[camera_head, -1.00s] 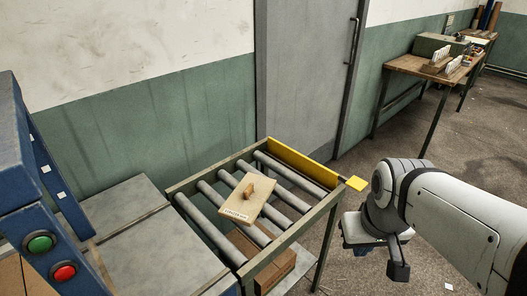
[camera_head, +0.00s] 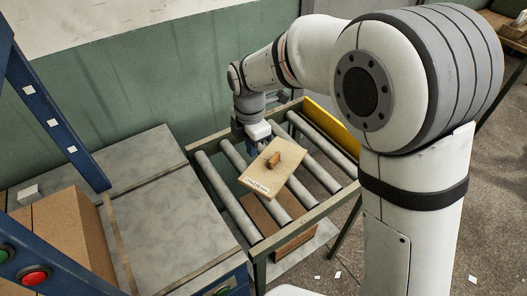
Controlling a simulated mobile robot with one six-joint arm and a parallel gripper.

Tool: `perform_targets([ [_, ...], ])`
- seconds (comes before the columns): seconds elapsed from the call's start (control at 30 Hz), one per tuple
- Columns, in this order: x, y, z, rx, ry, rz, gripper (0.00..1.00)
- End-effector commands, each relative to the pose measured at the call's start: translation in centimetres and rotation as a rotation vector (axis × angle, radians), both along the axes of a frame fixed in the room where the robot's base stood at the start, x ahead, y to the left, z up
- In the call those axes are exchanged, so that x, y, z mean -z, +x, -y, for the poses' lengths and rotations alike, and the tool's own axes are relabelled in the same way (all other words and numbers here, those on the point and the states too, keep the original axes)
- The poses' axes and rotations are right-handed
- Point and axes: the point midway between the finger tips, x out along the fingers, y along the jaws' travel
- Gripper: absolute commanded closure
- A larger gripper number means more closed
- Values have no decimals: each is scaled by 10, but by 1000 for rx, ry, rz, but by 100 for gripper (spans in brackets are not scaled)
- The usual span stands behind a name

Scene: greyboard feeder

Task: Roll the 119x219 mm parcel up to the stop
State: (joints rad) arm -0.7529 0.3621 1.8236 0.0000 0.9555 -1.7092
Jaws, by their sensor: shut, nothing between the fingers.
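The parcel (camera_head: 265,170) is a flat tan board with a small brown block on top and a white label along its near edge. It lies skewed on the grey rollers of the roller table, around the middle. The yellow stop (camera_head: 330,125) is a bar across the table's right end; a gap with bare rollers lies between it and the parcel. My gripper (camera_head: 251,137) is shut and empty, low over the rollers just beyond the parcel's far left corner. Its fingertips are small and partly hidden; I cannot tell whether they touch the parcel.
A brown carton (camera_head: 272,225) sits on a shelf below the rollers. A grey bench (camera_head: 160,200) adjoins the table on the left, with a larger carton (camera_head: 65,240) and a blue frame (camera_head: 50,110). The green wall (camera_head: 130,105) stands close behind. My arm covers much of the right side.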

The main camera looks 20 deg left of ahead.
Motion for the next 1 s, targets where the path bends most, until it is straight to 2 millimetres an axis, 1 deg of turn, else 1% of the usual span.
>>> perform_targets([
  [0.17,29,-1,1,2,-3,-4,100],
  [0.4,81,-1,2,4,-4,-5,100],
  [0.5,97,1,3,5,-2,-3,100],
  [0.53,94,8,8,9,0,0,100],
  [0.6,93,16,15,8,0,0,100],
  [0.7,93,24,21,7,0,0,100],
  [0.8,94,29,25,5,0,0,100],
  [1.0,94,31,26,4,0,0,100],
])
